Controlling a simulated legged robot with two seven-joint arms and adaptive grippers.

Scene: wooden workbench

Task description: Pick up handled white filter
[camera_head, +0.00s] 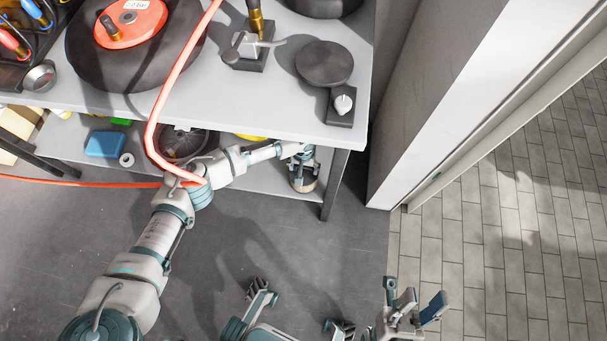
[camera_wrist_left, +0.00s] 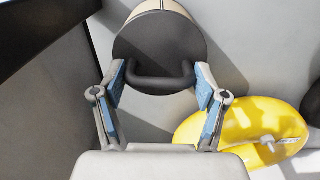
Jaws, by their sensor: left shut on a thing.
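The handled white filter (camera_wrist_left: 158,38) is a round thing with a cream-white body and a dark top carrying a black bar handle. In the head view the filter (camera_head: 303,184) stands on the lower shelf near the right end of the bench, partly hidden by my gripper. My left gripper (camera_head: 298,151) reaches in under the bench top. My right gripper (camera_head: 414,298) is low at the bottom of the head view, open and empty, away from the bench.
A yellow round object (camera_wrist_left: 245,128) lies on the shelf right of the filter in the wrist view. A bench leg (camera_head: 334,184) stands right of the filter. The bench top (camera_head: 290,112) overhangs it. An orange hose (camera_head: 157,110) hangs across my left arm. Open floor (camera_head: 300,235) lies in front.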

